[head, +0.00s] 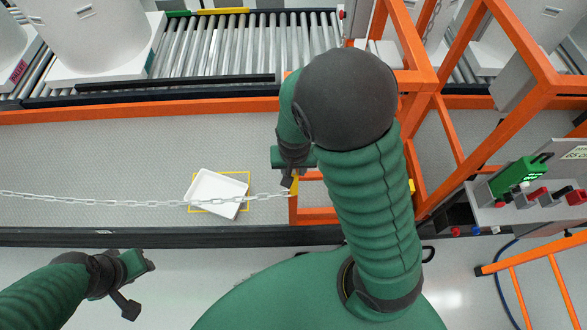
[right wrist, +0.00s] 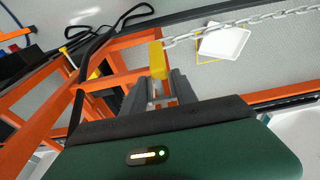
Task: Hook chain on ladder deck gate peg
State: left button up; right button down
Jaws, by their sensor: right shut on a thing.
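The pale metal chain (head: 120,199) runs across the grey deck from the left to the orange gate frame (head: 312,216). In the right wrist view the chain (right wrist: 200,34) reaches a yellow block (right wrist: 156,56) just past my right fingertips. My right gripper (head: 289,180) is at that frame's left post, partly hidden by my arm. In the right wrist view my right gripper (right wrist: 159,88) is shut on the chain's end, a small pale piece between the fingers. The peg itself and any hooking are not clear. My left gripper (head: 138,284) is open and empty in front of the deck.
A white tray (head: 217,193) lies on the deck in a yellow outline, under the chain. A roller conveyor (head: 220,48) with white tanks runs behind. Orange framing (head: 445,130) and a control box (head: 530,205) stand at the right.

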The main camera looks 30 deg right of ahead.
jog(key=c, duration=0.9)
grip_release()
notch_tip(320, 180, up, 16)
jog(key=s+a+p, duration=0.2)
jog(key=p, duration=0.1)
jog(key=s+a+f+n+b, duration=0.1)
jog(key=f+n+b, duration=0.1)
jog(key=f, duration=0.3)
jog(key=s+a+f+n+b, duration=0.1)
jog(key=f+n+b, duration=0.1)
jog(key=f+b, duration=0.2)
jog(key=s+a+f+n+t+y+b, duration=0.1)
jog(key=f+n+b, duration=0.1)
jog(key=f, duration=0.5)
jog(key=shift+s+f+b, duration=0.15)
jog(key=shift+s+b, duration=0.05)
jog(key=shift+b, duration=0.7)
